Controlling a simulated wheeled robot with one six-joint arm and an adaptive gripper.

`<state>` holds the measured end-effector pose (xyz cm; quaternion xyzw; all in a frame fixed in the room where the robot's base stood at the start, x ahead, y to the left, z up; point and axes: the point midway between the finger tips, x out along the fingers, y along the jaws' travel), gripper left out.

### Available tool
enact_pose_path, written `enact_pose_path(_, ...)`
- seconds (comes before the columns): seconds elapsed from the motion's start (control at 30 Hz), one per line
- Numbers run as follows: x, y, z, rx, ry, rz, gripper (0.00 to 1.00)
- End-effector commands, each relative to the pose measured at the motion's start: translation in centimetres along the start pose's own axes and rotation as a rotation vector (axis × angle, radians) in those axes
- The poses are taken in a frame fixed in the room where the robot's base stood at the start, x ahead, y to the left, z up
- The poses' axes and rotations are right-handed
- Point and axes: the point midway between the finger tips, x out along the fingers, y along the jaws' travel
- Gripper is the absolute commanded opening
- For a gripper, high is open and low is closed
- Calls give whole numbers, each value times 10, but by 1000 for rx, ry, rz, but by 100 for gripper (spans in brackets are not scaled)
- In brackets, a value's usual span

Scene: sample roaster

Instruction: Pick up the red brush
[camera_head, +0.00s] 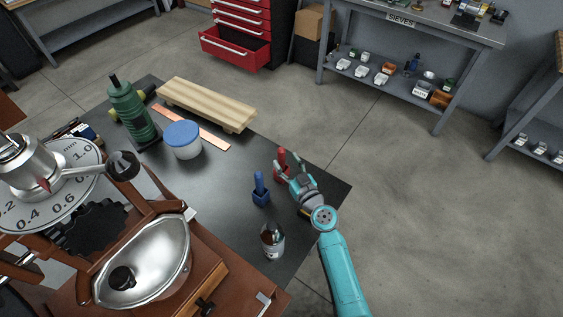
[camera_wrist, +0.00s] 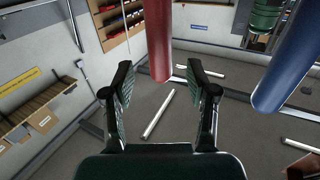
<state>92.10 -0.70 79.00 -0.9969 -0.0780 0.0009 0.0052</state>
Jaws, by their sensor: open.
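The red brush (camera_head: 282,157) stands upright near the right edge of the dark tabletop, partly hidden by my gripper in the head view. My gripper (camera_head: 288,168) is open beside it, its fingers pointing toward the handle. In the wrist view the red handle of the brush (camera_wrist: 159,40) hangs down from the top edge, ahead of the gap between my open fingers (camera_wrist: 160,82). Nothing is held. I cannot tell whether a finger touches the handle.
A blue brush (camera_head: 260,187) stands just left of the red one; its handle (camera_wrist: 290,60) is at right in the wrist view.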

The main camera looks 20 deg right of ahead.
Motion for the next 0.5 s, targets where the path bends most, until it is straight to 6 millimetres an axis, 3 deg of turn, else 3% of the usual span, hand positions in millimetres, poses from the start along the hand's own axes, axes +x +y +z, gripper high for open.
enact_pose_path(0.23,35,0,-2,0,2,-1,58)
enact_pose_path(0.5,42,0,-1,0,1,0,58)
